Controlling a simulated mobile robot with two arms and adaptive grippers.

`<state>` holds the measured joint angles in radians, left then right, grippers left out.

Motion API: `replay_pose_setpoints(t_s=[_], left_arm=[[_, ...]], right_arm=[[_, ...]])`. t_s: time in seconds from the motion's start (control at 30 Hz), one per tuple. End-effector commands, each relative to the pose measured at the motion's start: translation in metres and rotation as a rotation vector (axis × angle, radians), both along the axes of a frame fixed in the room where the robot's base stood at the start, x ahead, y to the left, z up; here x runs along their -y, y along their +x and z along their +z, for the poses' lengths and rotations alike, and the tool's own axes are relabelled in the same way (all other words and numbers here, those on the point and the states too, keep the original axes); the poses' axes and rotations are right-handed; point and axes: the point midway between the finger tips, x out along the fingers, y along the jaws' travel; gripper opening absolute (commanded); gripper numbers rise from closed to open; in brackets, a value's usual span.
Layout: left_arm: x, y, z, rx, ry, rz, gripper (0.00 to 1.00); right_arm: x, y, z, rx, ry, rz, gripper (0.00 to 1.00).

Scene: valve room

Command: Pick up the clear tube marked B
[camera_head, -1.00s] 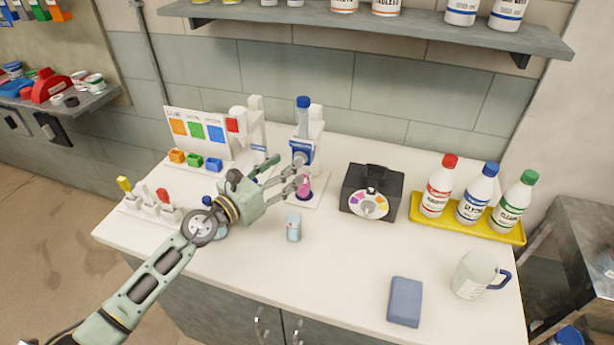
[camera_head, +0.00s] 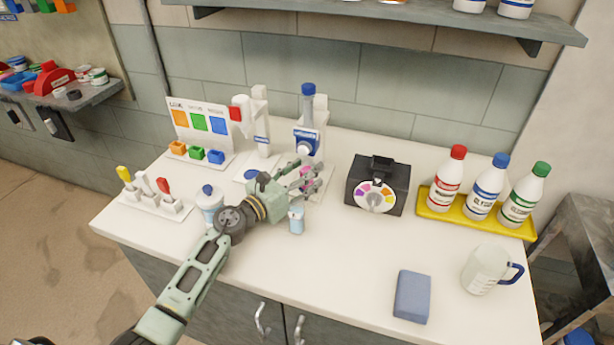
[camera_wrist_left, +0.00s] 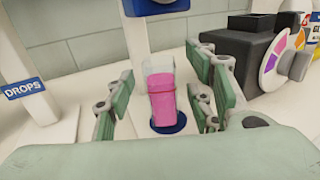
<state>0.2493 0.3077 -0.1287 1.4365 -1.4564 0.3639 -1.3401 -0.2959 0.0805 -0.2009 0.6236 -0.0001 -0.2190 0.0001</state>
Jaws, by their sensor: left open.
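A clear tube with pink contents (camera_wrist_left: 163,97) stands upright on a blue round spot below the blue dispenser; it is largely hidden behind my fingers in the head view. No letter B is readable on it. My left gripper (camera_head: 308,178) is open, and in the left wrist view its fingers (camera_wrist_left: 163,100) lie on both sides of the pink tube, with gaps visible. A small light-blue clear container (camera_head: 297,219) stands on the counter just in front of the gripper; I cannot read a mark on it. My right gripper is not in view.
The blue-topped dispenser (camera_head: 308,130) stands behind the gripper. A white stand marked DROPS (camera_wrist_left: 38,88) is at its left. A black box with a coloured dial (camera_head: 376,185) is to the right.

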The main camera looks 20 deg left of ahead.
Motion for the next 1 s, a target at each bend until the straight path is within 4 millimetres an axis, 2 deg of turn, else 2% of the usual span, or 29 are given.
replay_pose_setpoints(t_s=[0.1, 0.37, 0.9, 1.0], left_arm=[[0.0049, 0.0104, 0.0002, 0.000, 0.000, 0.001, 0.49], [0.0058, 0.0122, -0.0004, 0.000, 0.001, 0.000, 0.49], [0.0057, 0.0119, -0.0004, 0.000, 0.001, 0.000, 0.02], [0.0056, 0.0121, 0.0001, 0.000, 0.001, 0.000, 0.00]], right_arm=[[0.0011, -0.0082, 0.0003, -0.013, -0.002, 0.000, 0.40], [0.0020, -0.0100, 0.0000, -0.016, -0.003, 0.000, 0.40], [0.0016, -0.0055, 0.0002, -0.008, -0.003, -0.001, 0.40], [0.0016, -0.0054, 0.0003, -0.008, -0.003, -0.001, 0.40]])
